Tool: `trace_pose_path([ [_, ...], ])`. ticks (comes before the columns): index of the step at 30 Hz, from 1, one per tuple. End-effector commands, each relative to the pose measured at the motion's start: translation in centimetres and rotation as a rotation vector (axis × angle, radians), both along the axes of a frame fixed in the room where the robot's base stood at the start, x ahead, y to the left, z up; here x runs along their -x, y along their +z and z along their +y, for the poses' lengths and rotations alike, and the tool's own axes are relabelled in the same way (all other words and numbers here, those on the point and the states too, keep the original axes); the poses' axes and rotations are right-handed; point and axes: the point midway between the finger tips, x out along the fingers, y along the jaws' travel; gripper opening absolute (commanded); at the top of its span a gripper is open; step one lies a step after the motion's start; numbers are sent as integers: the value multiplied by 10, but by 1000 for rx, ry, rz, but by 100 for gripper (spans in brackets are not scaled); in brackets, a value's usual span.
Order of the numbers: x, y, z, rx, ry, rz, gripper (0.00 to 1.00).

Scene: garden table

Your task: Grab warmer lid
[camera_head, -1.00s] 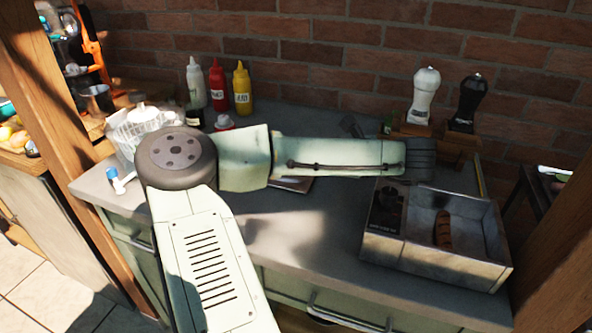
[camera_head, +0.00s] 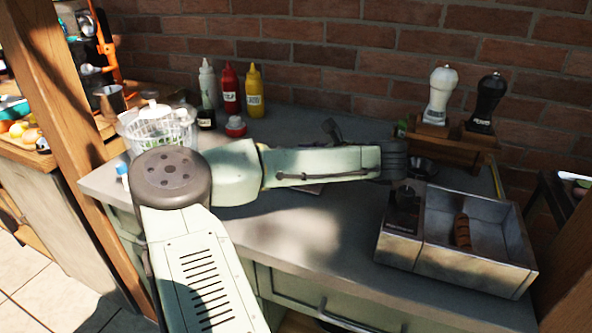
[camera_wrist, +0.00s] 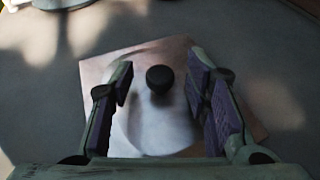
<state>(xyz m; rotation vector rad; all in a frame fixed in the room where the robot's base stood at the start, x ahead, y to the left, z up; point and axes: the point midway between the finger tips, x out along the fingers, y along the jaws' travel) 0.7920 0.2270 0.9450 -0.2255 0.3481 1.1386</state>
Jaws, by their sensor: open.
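The warmer lid (camera_wrist: 152,125) is a flat, shiny metal plate with a round black knob (camera_wrist: 160,78), seen from above in the wrist view. It lies on the grey counter. My gripper (camera_wrist: 158,72) is open, with one purple-padded finger on each side of the knob and space between the pads and the knob. In the head view, my arm hides most of the lid, with only a thin edge (camera_head: 312,189) showing below it. The warmer (camera_head: 455,245) is an open metal box at the right, with a brown sausage (camera_head: 462,230) inside.
Sauce bottles (camera_head: 231,88) and a white basket (camera_head: 158,127) stand at the back left. Two grinders (camera_head: 440,95) stand on a wooden rack (camera_head: 450,140) at the back right, near the brick wall. The front middle of the counter (camera_head: 300,235) is clear.

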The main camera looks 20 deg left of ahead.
Motion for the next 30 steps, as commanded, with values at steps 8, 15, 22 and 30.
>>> trace_pose_path([
  [8,0,0,0,0,0,-1,31],
  [15,0,0,0,0,0,-1,15],
  [22,0,0,0,0,0,-1,0],
  [30,0,1,0,0,0,-2,0],
])
